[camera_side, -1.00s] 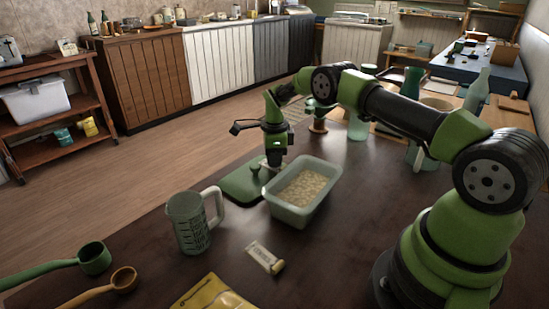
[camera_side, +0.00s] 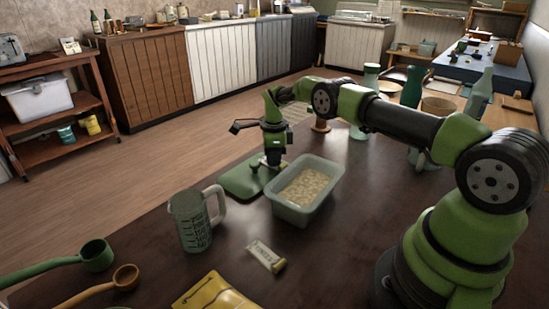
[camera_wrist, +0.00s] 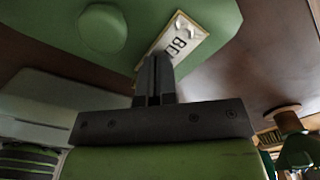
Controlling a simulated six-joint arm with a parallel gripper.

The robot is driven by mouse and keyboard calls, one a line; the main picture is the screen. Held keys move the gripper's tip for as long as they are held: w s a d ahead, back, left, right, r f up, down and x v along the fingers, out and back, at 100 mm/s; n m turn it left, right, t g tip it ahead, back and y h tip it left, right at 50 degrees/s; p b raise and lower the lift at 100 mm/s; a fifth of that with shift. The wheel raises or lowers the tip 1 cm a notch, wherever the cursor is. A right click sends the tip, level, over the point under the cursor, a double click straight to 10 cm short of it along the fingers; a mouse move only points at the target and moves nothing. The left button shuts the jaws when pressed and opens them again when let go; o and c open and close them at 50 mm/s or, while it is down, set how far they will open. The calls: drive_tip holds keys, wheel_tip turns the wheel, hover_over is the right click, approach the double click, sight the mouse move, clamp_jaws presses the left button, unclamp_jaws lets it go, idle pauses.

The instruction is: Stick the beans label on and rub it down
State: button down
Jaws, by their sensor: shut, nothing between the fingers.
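A flat green lid (camera_side: 238,183) with a round knob lies on the table, left of the pale green tub (camera_side: 289,213) of beans. In the wrist view the lid (camera_wrist: 165,14) fills the top, with its knob (camera_wrist: 101,29) at left. A cream label (camera_wrist: 183,42) with dark letters, partly readable as "BE", lies on the lid near its edge. Two small pale spots show on it. My gripper (camera_wrist: 154,60) is shut and empty, its tips at the label's near end and hiding part of it. In the side view my gripper (camera_side: 273,162) is low over the lid; whether it touches is unclear.
A measuring jug (camera_side: 190,222) stands in front of the lid. A small cream packet (camera_side: 265,255) lies nearer the camera. Scoops (camera_side: 97,256) and a yellow packet (camera_side: 215,295) lie at the front left. A bottle (camera_side: 480,95) stands at the right.

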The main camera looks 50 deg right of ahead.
drive_tip(key=shift+r, duration=3.45)
drive_tip(key=n, duration=0.5)
drive_tip(key=shift+r+t, duration=0.2)
drive_tip(key=shift+t, duration=0.1)
drive_tip(key=n, duration=0.3)
drive_tip(key=shift+w+r, duration=0.1)
drive_tip(key=shift+r, duration=0.05)
drive_tip(key=shift+w+f+n+t, duration=0.4)
drive_tip(key=shift+f+n, duration=0.7)
drive_tip(key=shift+n, duration=2.05)
drive_tip(key=shift+w+f+n+t, duration=0.25)
drive_tip(key=shift+f+n+t, duration=0.6)
drive_tip(key=shift+n, duration=2.35)
drive_tip(key=shift+w+f+n+t, duration=0.25)
drive_tip(key=shift+f+n, duration=1.1)
drive_tip(key=shift+n, duration=1.8)
